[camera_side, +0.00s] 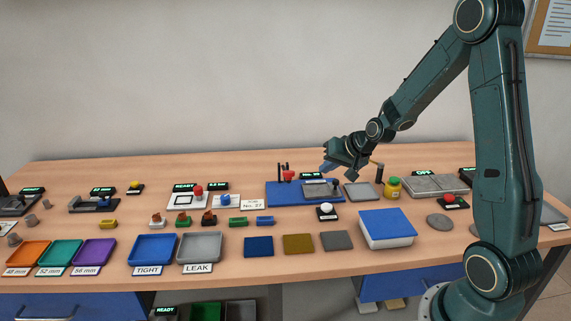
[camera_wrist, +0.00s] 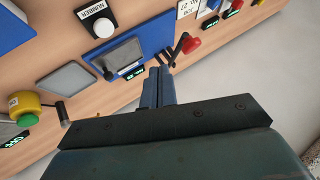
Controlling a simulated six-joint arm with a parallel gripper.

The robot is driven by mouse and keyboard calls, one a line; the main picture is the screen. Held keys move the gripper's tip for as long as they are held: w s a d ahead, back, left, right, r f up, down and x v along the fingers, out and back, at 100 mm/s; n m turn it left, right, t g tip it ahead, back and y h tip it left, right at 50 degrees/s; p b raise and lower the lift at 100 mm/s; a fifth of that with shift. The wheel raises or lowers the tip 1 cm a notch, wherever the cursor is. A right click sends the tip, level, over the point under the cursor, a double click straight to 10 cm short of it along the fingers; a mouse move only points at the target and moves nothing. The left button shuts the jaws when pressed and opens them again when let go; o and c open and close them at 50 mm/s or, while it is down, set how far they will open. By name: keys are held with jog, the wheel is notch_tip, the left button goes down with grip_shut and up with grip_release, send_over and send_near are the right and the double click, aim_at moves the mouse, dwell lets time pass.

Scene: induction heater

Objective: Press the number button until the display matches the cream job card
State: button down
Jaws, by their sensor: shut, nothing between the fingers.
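The white number button (camera_side: 326,208) sits on a black base on the table in front of the blue plate; in the wrist view the button (camera_wrist: 104,27) has a NUMBER label. The cream job card (camera_side: 252,205) reads "JOB No. 27" and shows partly at the top of the wrist view (camera_wrist: 187,7). A small green-lit display (camera_side: 311,175) stands at the back of the blue machine; its number is too small to read. My gripper (camera_side: 326,168) is shut and empty above the back of the machine, away from the button. Its fingers (camera_wrist: 160,70) point toward the machine in the wrist view.
A red-knobbed lever (camera_side: 289,175) stands beside the display, close to my fingers (camera_wrist: 190,44). Space above the button looks clear.

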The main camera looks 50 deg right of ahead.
jog(key=m, duration=0.2)
send_over(329, 208)
jog(key=shift+h, duration=0.3)
notch_tip(329, 208, down, 4)
jog(key=shift+d, duration=0.1)
jog(key=shift+f, duration=0.1)
jog(key=shift+f, duration=4.25)
jog(key=shift+f, duration=0.95)
jog(key=shift+r, duration=0.9)
jog(key=shift+r, duration=0.1)
jog(key=shift+r, duration=2.4)
